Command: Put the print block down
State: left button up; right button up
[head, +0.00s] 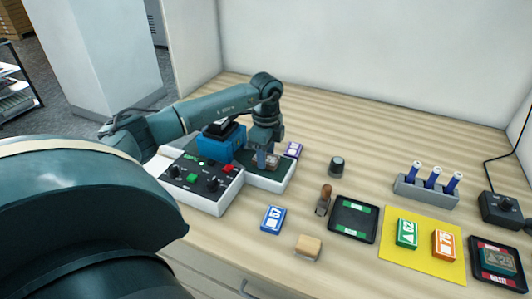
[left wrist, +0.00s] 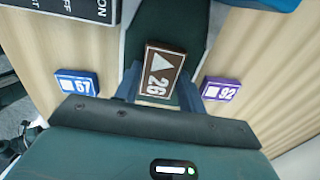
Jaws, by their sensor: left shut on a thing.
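A brown print block marked 26 with a white triangle (left wrist: 162,72) is between the fingers of my left gripper (left wrist: 158,88). In the head view the left gripper (head: 265,160) points down over the dark green bed (head: 268,182) at the right end of the machine, and the block shows only as a small brown patch (head: 272,161). The gripper is shut on the block. I cannot tell whether the block touches the bed. My right gripper is not in view.
A purple block (head: 293,150) and a blue block (head: 273,219) lie nearby. Rightward are a wooden-handled stamp (head: 324,199), a black tray (head: 353,219) and a yellow mat (head: 420,263) with two blocks.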

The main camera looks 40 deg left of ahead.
pick_arm(q)
jog(key=shift+f, duration=0.15)
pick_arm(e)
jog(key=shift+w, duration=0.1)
pick_arm(q)
jog(key=o, duration=1)
jog(key=shift+c, duration=0.2)
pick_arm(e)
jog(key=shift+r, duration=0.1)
pick_arm(q)
notch_tip(320, 180, up, 12)
jog(key=b, duration=0.2)
jog(key=shift+r, duration=0.2)
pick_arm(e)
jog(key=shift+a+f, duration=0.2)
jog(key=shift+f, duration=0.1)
pick_arm(q)
jog(key=shift+f, duration=0.1)
